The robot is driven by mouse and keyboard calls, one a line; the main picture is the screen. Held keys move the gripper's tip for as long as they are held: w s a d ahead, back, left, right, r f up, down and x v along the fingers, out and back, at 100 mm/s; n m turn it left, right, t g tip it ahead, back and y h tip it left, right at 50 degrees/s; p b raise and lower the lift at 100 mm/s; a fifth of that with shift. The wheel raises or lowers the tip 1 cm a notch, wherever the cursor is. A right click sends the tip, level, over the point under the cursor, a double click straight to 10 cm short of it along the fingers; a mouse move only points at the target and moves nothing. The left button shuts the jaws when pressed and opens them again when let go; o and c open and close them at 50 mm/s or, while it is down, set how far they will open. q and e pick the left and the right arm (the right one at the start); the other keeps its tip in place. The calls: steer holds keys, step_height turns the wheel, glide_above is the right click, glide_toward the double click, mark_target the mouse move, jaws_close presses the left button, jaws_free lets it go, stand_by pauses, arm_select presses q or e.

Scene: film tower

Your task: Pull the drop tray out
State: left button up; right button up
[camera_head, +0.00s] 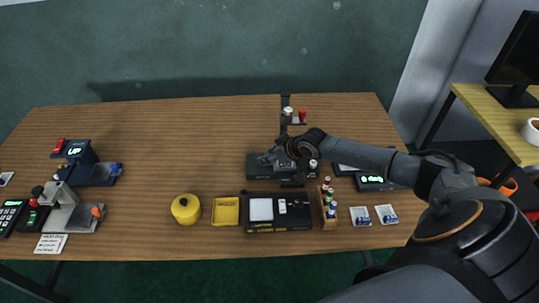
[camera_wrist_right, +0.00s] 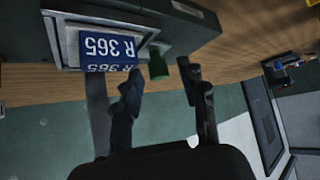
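The film tower's dark unit (camera_head: 262,166) stands right of the middle of the wooden table in the head view. My right gripper (camera_head: 277,155) is over it and hides part of it; I cannot clearly pick out the drop tray there. In the right wrist view, the dark housing (camera_wrist_right: 195,38) has a pale framed slot with a blue "R 365" label (camera_wrist_right: 106,46), seen upside down. A small green tab (camera_wrist_right: 158,66) sticks out beside it. My right gripper (camera_wrist_right: 162,92) has its fingers apart, near the tab, with nothing held between them. My left gripper is not in view.
Along the front are a yellow round pot (camera_head: 186,209), a yellow tray (camera_head: 226,212), a black case (camera_head: 278,226), a wooden bottle rack (camera_head: 328,218) and white-blue packets (camera_head: 386,214). A display device (camera_head: 374,183) stands right. The table's middle left is clear.

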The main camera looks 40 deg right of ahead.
jaws_close()
steer(key=w+a, duration=0.1)
steer(key=a, duration=0.1)
steer(key=w+a, duration=0.1)
steer(key=a, duration=0.1)
steer(key=w+a+p, duration=0.1)
steer(key=w+a, duration=0.1)
steer(key=shift+a+r, duration=0.1)
steer(key=shift+a, duration=0.3)
steer(key=shift+o, duration=0.9)
jaws_free()
steer(key=shift+w+a, duration=0.1)
